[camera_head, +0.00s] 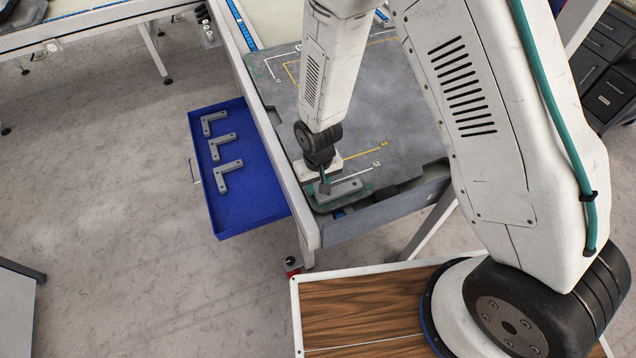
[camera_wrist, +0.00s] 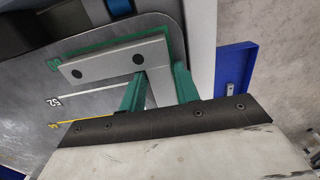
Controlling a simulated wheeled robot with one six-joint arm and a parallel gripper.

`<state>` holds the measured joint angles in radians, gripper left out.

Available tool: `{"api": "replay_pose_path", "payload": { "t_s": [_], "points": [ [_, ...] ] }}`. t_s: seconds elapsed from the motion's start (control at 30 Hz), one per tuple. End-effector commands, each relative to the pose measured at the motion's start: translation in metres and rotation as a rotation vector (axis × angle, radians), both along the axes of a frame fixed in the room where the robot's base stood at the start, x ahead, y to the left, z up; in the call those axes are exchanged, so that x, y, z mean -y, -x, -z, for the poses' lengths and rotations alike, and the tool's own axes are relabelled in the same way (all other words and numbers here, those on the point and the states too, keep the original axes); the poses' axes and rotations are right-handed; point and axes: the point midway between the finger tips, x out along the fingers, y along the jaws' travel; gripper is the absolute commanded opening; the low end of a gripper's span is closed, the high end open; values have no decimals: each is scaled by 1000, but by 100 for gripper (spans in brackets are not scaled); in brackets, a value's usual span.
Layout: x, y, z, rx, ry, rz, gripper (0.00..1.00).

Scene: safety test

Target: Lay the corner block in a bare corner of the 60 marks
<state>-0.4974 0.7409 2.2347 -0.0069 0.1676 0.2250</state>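A grey L-shaped corner block (camera_head: 345,190) is at the near left corner of the grey board (camera_head: 385,95). In the wrist view the corner block (camera_wrist: 115,62) shows a long leg with two dark holes. The green 60 mark (camera_wrist: 53,65) runs along its outer side, nearly parallel. My gripper (camera_wrist: 160,88) has its green fingers on both sides of the other leg, seemingly touching it. Whether the block touches the board is unclear. My gripper in the head view (camera_head: 323,183) points down over this corner.
An open blue drawer (camera_head: 255,200) left of the board holds three more corner blocks (camera_head: 229,177). White and yellow marks labelled 52 (camera_wrist: 56,101) and 44 lie inside the green one. The board's far left corner looks bare. My arm hides the board's right part.

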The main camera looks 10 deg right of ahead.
Motion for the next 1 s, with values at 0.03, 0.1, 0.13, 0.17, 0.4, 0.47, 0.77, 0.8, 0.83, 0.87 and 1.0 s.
{"api": "replay_pose_path", "payload": {
  "t_s": [0.03, 0.1, 0.13, 0.17, 0.4, 0.47, 0.77, 0.8, 0.83, 0.87, 1.0],
  "points": [
    [0, 0, 0, 1, 0, 0, 46],
    [0, 0, 0, 1, 0, 0, 49],
    [0, 0, 0, 1, 0, 0, 49],
    [0, 0, 0, 1, 0, 0, 49],
    [0, 0, -4, 2, -1, 0, 49],
    [0, -1, -10, 3, -2, 0, 49],
    [-1, -1, -67, 5, -3, 0, 49],
    [-1, -1, -75, 5, -2, 0, 49],
    [-1, -1, -82, 5, -3, 0, 49],
    [-1, -1, -87, 5, -2, 0, 49],
    [-1, -1, -108, 4, -2, 0, 49]
  ]
}}
